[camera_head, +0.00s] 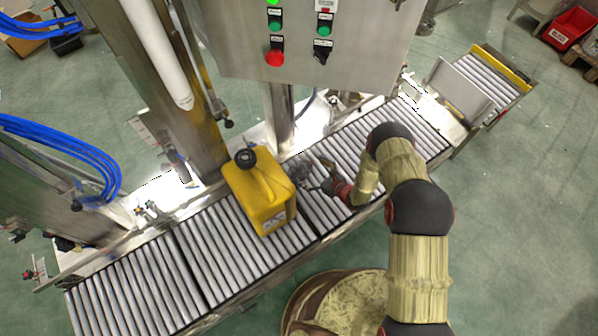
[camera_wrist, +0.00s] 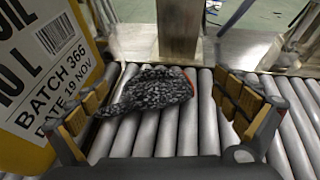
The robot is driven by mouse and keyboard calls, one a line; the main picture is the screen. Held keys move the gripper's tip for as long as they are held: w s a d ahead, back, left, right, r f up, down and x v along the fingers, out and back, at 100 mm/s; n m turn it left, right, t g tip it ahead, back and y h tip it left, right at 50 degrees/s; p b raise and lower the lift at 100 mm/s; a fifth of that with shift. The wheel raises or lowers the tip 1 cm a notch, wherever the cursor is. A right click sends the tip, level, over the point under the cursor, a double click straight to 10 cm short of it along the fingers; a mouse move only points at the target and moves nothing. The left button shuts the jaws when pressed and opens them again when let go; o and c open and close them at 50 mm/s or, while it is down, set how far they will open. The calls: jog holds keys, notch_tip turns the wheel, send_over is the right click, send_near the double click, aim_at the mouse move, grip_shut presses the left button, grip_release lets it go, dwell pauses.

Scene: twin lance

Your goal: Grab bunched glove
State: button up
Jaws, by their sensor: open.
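The bunched glove (camera_wrist: 150,90) is a speckled black and grey bundle with a reddish edge at its right end. It lies on the conveyor rollers. In the head view the glove (camera_head: 300,172) is a small dark patch just right of the yellow canister. My gripper (camera_wrist: 165,105) is open, with one finger on each side of the glove in the wrist view. The left finger is close to the glove's left end; I cannot tell whether they touch. In the head view my gripper (camera_head: 318,175) reaches in from the right, low over the rollers.
A yellow canister (camera_head: 262,195) with a black cap stands on the conveyor, close left of my gripper; its label fills the wrist view's left edge (camera_wrist: 40,75). A metal post (camera_head: 278,120) and control panel (camera_head: 310,40) stand behind. Rollers (camera_head: 140,280) are bare farther left.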

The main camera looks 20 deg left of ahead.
aim_at(300, 166)
jog(key=x, duration=0.1)
jog(key=b+x, duration=0.1)
jog(key=x, duration=0.1)
jog(key=b+x, duration=0.1)
jog(key=x, duration=0.1)
jog(key=shift+s+f, duration=0.15)
jog(key=shift+s, duration=0.2)
jog(key=shift+w+a+b, duration=0.3)
jog(key=shift+a, duration=0.1)
jog(key=shift+c, duration=1.4)
jog(key=c, duration=1.3)
